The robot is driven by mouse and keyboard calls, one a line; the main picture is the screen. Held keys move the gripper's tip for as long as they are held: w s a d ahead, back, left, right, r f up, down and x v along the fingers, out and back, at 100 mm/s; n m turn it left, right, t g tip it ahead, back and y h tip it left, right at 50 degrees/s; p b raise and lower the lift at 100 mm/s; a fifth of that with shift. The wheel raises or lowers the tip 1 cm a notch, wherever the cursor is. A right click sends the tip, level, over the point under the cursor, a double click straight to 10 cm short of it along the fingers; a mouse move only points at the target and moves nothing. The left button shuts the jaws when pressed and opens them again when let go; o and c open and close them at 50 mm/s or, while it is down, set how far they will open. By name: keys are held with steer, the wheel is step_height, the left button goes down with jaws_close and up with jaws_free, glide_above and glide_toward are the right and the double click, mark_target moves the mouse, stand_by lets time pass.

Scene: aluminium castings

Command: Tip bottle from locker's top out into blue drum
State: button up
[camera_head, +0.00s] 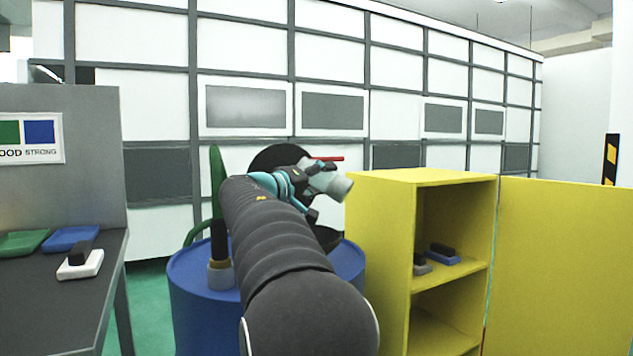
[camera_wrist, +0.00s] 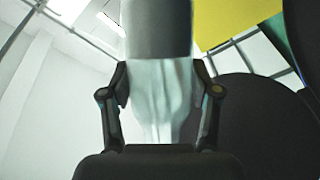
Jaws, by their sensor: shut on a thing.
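My gripper (camera_head: 306,186) is shut on a pale bottle (camera_head: 328,180) above the blue drum (camera_head: 195,300). The bottle lies tilted well over, with its greyer end toward the right and slightly down. In the wrist view the bottle (camera_wrist: 160,95) sits between both fingers, pale and ribbed, with a grey band (camera_wrist: 156,30) farther out. A dark, bowl-like opening (camera_head: 327,238) shows on the drum top beneath the gripper, partly hidden by my arm. A dark round disc (camera_head: 272,156) stands behind my gripper. The yellow locker (camera_head: 378,235) stands right of the drum; its top is bare.
A dark object with a grey base (camera_head: 221,272) stands on the drum's left side. The locker's door (camera_head: 560,260) is open to the right; small blocks (camera_head: 442,256) lie on its shelf. A grey bench (camera_head: 60,310) with trays and a brush-like block stands left.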

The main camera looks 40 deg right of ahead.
steer(key=shift+s+d+f+n+t+h+b, duration=0.1)
steer(key=shift+s+f+n+t+h+b, duration=0.15)
steer(key=shift+n+b, duration=0.4)
steer(key=shift+d+f+n+t+h+b, duration=0.15)
steer(key=shift+n+h+b, duration=0.2)
steer(key=shift+n+b, duration=0.35)
steer(key=shift+s+a+f+n+t+h+b, duration=0.1)
steer(key=shift+s+n+t+h+b, duration=0.15)
steer(key=shift+n+b, duration=0.4)
steer(key=shift+w+r+n+t+h+b, duration=0.1)
steer(key=shift+r+n+t+h+b, duration=0.35)
steer(key=shift+n, duration=0.8)
steer(key=shift+w+r+n+t+h+b, duration=0.1)
steer(key=shift+r+n+t+h+b, duration=0.25)
steer(key=shift+n, duration=0.9)
steer(key=shift+r, duration=0.1)
